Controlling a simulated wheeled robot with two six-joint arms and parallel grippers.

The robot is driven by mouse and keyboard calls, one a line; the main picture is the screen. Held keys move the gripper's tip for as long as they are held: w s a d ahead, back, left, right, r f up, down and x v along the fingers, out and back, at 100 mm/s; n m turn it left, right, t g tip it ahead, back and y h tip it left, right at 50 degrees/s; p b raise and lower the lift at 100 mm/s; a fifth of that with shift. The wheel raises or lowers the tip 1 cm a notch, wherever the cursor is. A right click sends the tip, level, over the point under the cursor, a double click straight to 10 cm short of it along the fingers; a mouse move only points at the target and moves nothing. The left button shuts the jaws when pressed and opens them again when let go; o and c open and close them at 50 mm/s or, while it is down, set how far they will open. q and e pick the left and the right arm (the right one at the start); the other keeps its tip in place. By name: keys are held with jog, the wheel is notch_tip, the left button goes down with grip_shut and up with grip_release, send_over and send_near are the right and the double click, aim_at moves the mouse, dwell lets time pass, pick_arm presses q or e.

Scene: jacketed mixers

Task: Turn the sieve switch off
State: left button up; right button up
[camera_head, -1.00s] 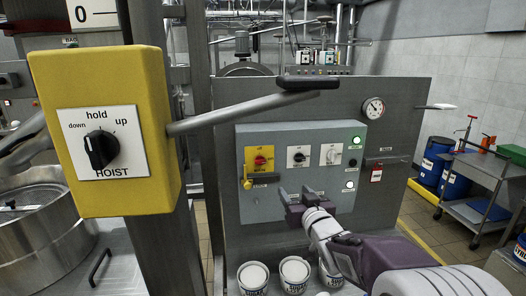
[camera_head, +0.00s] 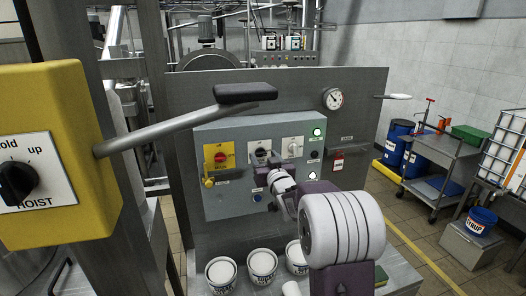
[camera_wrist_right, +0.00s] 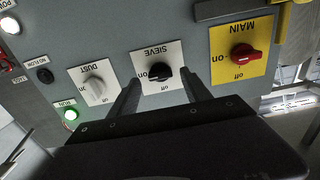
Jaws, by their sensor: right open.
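The sieve switch is a black knob on a white plate, centred in the right wrist view (camera_wrist_right: 160,73). Its handle appears to lie towards the "on" mark; "off" is on the plate's side nearer my gripper. My right gripper (camera_wrist_right: 160,80) is open, its two fingers apart on either side of the knob's lower part, with nothing visibly held. Whether they touch the knob I cannot tell. In the head view my right gripper (camera_head: 272,162) is in front of the sieve plate (camera_head: 260,147) and hides part of it. My left gripper is not in view.
The red main switch (camera_wrist_right: 243,56) and grey dust switch (camera_wrist_right: 95,87) flank the sieve switch. A bar with a black grip (camera_head: 245,93) crosses above the grey control box (camera_head: 235,200). The yellow hoist box (camera_head: 90,180) is at left. White tubs (camera_head: 262,262) stand below.

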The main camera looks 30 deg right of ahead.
jog(key=shift+w+r, duration=0.1)
jog(key=shift+w, duration=0.4)
